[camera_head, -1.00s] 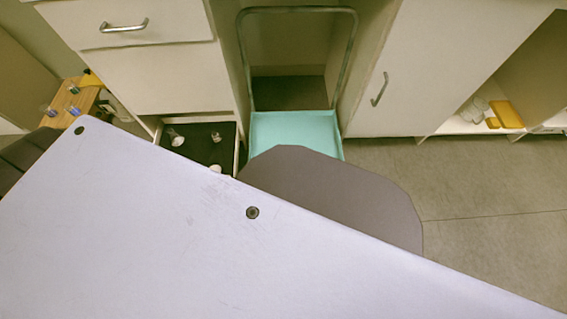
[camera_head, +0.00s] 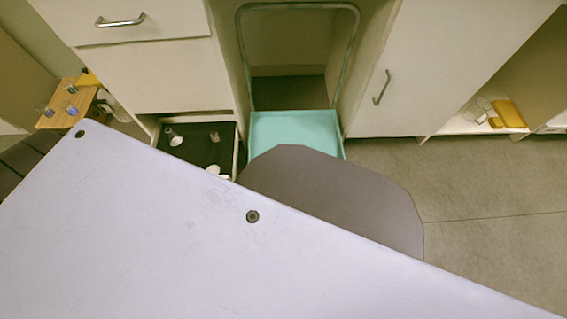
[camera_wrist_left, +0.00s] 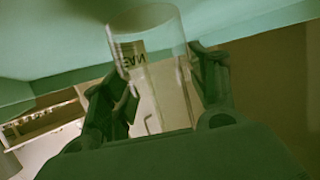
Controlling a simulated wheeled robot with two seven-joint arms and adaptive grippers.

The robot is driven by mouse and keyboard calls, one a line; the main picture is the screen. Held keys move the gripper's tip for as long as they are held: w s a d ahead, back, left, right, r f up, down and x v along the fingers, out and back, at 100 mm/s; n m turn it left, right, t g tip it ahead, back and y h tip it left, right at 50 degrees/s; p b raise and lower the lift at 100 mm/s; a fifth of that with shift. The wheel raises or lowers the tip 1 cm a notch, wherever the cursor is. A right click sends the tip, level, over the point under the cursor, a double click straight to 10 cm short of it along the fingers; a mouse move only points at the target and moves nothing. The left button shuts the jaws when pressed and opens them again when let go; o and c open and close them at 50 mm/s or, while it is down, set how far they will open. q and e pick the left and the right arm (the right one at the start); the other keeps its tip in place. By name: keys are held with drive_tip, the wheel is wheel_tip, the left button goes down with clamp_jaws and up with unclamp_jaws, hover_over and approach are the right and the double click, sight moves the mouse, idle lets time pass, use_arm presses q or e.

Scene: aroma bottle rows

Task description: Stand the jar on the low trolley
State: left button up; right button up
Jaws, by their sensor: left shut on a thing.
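The low trolley (camera_head: 292,128) has a teal tray and a grey bent-tube handle. It stands at the cabinet opening in the head view, partly hidden at the front by a grey rounded shape. In the left wrist view my left gripper (camera_wrist_left: 160,92) is shut on a clear glass jar (camera_wrist_left: 150,45) with dark lettering. The jar appears tilted in that picture. A teal surface (camera_wrist_left: 65,52) lies behind the jar there; I cannot tell whether they touch. Neither the jar nor my left gripper shows in the head view. My right gripper is not in view.
A low open drawer (camera_head: 193,153) with a dark bottom and small glass items is left of the trolley. A small wooden table (camera_head: 72,100) with bottles stands at far left. Cabinets line the back. The floor at right (camera_head: 480,190) is clear.

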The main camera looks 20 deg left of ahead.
use_arm(q)
drive_tip(key=shift+f, duration=0.15)
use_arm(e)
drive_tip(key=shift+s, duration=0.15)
use_arm(q)
drive_tip(key=o, duration=1)
drive_tip(key=shift+o, duration=0.2)
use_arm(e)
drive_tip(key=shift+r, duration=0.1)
use_arm(q)
drive_tip(key=shift+r, duration=0.2)
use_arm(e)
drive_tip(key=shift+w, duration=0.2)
use_arm(q)
drive_tip(key=shift+p+v, duration=1.5)
drive_tip(key=shift+v, duration=1.2)
drive_tip(key=shift+p+v, duration=0.4)
drive_tip(key=shift+v, duration=0.65)
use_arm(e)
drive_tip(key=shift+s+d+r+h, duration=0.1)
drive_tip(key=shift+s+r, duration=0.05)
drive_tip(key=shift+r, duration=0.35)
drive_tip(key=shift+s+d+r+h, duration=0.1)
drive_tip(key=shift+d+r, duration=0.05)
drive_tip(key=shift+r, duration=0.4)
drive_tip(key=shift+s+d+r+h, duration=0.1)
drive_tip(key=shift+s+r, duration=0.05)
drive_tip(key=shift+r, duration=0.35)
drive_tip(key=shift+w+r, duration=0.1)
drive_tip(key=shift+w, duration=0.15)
